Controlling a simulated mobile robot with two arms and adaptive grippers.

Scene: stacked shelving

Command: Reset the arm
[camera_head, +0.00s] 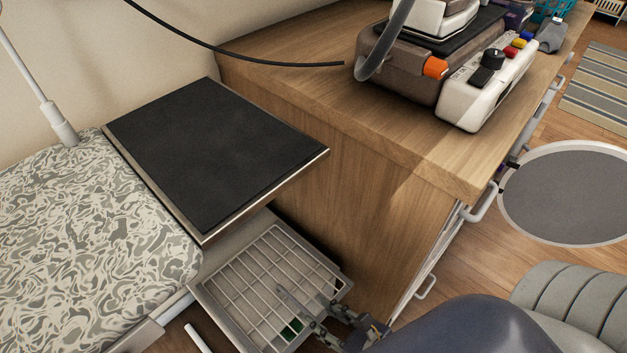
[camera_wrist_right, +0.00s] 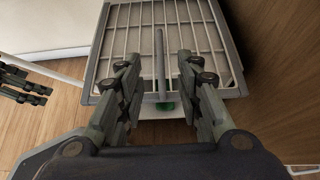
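My right gripper (camera_head: 312,306) comes in at the bottom of the head view, over the near edge of a grey wire-grid rack (camera_head: 226,291). In the right wrist view, the two fingers of this gripper (camera_wrist_right: 157,66) stand apart with nothing held between them. The rack (camera_wrist_right: 116,50) lies beyond and below the fingers; I cannot tell whether they touch it. A jointed dark gripper (camera_wrist_right: 24,84), apparently my left one, shows at the left edge of the right wrist view. Its finger opening is unclear. It does not show in the head view.
A black-topped panel (camera_head: 215,150) overhangs the rack beside a patterned padded surface (camera_head: 75,240). A wooden cabinet (camera_head: 330,200) stands to the right, carrying a white device (camera_head: 485,85). A small green thing (camera_head: 292,328) shows at the rack. Open floor (camera_head: 480,260) lies right.

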